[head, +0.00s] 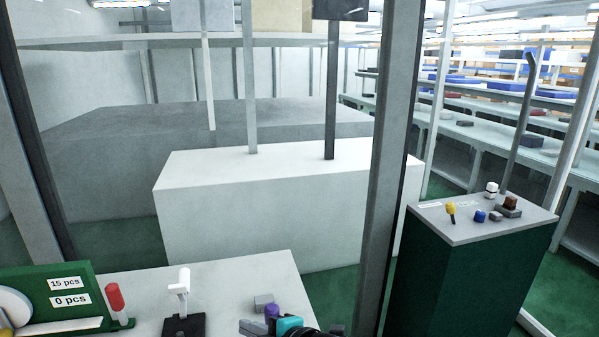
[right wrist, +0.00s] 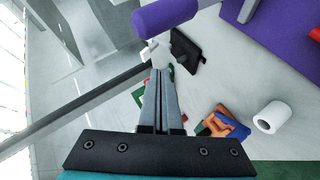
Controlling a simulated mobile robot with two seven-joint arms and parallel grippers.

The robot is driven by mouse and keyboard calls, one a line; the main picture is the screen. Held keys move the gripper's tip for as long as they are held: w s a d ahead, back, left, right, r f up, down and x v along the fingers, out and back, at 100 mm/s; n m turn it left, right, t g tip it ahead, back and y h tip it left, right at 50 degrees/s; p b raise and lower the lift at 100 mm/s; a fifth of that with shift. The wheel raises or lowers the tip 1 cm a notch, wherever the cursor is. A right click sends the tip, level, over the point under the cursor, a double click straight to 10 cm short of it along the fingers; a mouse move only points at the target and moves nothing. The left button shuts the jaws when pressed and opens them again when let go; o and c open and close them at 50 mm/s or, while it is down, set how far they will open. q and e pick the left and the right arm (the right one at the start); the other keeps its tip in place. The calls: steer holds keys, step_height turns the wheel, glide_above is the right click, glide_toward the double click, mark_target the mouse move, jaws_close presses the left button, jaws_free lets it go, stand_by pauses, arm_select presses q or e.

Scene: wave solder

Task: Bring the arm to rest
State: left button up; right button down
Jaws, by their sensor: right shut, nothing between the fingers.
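My right gripper (head: 245,325) shows at the bottom edge of the head view, its grey fingers pointing left from a teal and black wrist. In the right wrist view its two fingers (right wrist: 161,75) lie together, shut with nothing between them. In the head view they are to the right of a white lever (head: 181,285) on a black base (head: 183,325), with a gap between. In the right wrist view the lever (right wrist: 154,54) appears just beyond the fingertips. My left gripper is not in view.
A green counter panel (head: 75,284) reading "15 pcs" and "0 pcs" and a red-topped handle (head: 115,298) stand at left on the grey bench (head: 231,272). Upright posts (head: 387,160) rise behind it. A dark green cabinet (head: 470,283) with several small items stands right.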

steer(key=s+d+f+m+g+h, duration=0.3)
steer(key=s+d+f+m+h, duration=0.2)
steer(key=s+d+m, duration=0.6)
steer(key=s+d+f+m+g+h, duration=0.2)
steer(key=s+d+f+m+h, duration=0.3)
steer(key=s+d+m, duration=0.6)
steer(key=s+d+f+n+g, duration=0.1)
steer(key=s+f, duration=0.1)
steer(key=f, duration=1)
steer(key=s+d+f+n+g, duration=0.1)
steer(key=s+d+f, duration=0.1)
steer(key=f, duration=1)
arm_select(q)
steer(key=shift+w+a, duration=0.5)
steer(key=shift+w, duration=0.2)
arm_select(e)
steer(key=s+d+f, duration=0.2)
steer(key=s+f, duration=1.1)
steer(key=s, duration=0.2)
steer(key=shift+s+d+g+y, duration=0.15)
steer(key=shift+d+g+y, duration=0.15)
steer(key=shift+g, duration=0.1)
